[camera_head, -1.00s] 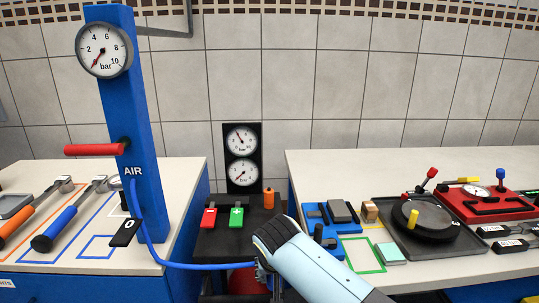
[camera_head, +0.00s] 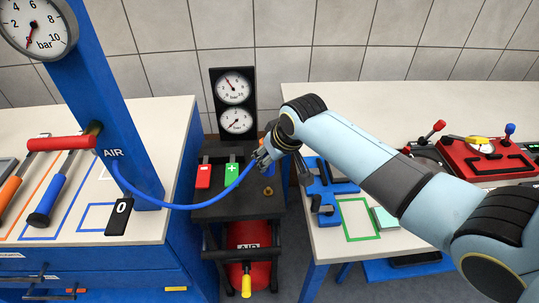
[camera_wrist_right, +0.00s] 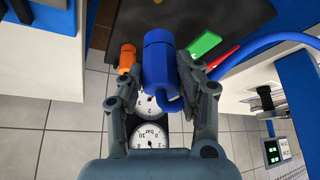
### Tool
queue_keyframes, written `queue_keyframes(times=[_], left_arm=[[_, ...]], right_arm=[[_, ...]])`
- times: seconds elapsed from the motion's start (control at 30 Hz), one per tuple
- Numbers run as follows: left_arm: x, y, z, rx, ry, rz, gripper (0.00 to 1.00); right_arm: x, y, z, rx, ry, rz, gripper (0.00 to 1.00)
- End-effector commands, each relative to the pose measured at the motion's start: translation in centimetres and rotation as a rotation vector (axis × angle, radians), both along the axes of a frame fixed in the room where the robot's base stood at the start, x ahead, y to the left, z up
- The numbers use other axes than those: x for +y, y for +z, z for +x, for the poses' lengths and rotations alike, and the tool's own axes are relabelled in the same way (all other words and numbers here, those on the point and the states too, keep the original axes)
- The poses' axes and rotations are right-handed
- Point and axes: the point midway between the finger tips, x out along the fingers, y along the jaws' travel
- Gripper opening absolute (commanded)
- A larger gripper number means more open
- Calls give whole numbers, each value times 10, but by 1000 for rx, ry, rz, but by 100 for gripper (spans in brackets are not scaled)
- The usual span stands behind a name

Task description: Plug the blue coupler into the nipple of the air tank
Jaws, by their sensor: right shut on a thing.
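My right gripper (camera_head: 262,160) is shut on the blue coupler (camera_wrist_right: 158,62), which sits between both fingers in the right wrist view. The blue hose (camera_head: 180,207) runs from it to the blue AIR post (camera_head: 100,120). In the head view the fingers hide most of the coupler. The red air tank (camera_head: 247,262), marked AIR, lies in the black stand under its top. A small brass fitting (camera_head: 267,191), which looks like the nipple, stands on that top, below and apart from my gripper. My left gripper is not in view.
An orange cylinder (camera_wrist_right: 128,57) is near the coupler in the wrist view. Benches flank the stand. A yellow-handled valve (camera_head: 246,283) is at the tank's front.

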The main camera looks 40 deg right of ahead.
Motion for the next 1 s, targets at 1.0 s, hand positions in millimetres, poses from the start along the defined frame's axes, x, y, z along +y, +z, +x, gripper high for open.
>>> queue_keyframes(times=[1.0], left_arm=[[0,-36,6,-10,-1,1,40]], right_arm=[[0,-56,0,-1,-1,0,0]])
